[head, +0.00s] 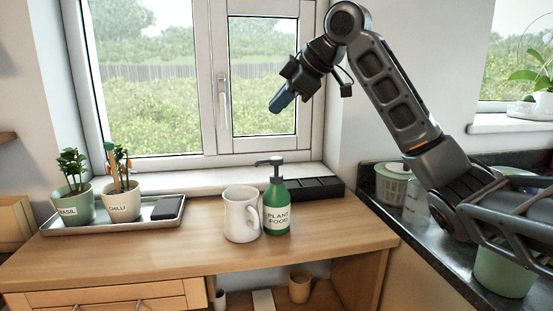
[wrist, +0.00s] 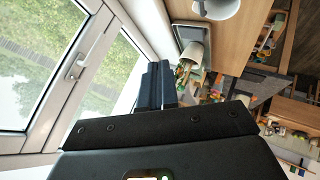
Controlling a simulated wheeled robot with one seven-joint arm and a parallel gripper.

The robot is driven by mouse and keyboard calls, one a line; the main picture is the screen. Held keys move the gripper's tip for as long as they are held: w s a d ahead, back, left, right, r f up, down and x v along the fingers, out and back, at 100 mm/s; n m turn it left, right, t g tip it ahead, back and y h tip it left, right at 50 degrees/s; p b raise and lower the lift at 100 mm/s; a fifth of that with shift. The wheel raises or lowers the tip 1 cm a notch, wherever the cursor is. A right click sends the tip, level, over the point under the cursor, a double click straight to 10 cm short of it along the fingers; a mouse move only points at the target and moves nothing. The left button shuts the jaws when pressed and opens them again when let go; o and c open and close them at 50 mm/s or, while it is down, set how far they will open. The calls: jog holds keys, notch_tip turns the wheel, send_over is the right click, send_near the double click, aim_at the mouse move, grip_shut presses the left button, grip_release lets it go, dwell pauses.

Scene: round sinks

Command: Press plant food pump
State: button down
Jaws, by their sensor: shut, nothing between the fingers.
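The green plant food bottle (head: 277,218) stands upright on the wooden counter, with a dark pump head (head: 269,161) on top whose spout points left. Its label reads "PLANT FOOD". My gripper (head: 277,108) is shut and empty, in the air in front of the window, well above the pump head and apart from it. Its dark blue fingers also show close together in the wrist view (wrist: 157,84). I cannot make out the bottle in the wrist view.
A white mug (head: 241,215) stands just left of the bottle, its handle towards it. A black divided box (head: 315,188) sits behind right. A tray (head: 75,229) at left holds the basil pot (head: 76,207) and chilli pot (head: 122,204). The front counter (head: 180,262) is bare.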

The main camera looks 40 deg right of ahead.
jog(key=shift+f, duration=0.15)
jog(key=b, duration=0.6)
send_over(279, 159)
notch_tip(279, 159, down, 7)
jog(key=shift+f, duration=0.75)
dwell(1.1)
jog(key=shift+f, duration=0.4)
jog(key=shift+f+b, duration=0.7)
jog(key=shift+f, duration=0.25)
dwell(1.0)
jog(key=shift+r, duration=0.1)
jog(key=shift+r+p, duration=1.15)
jog(key=shift+r, duration=0.1)
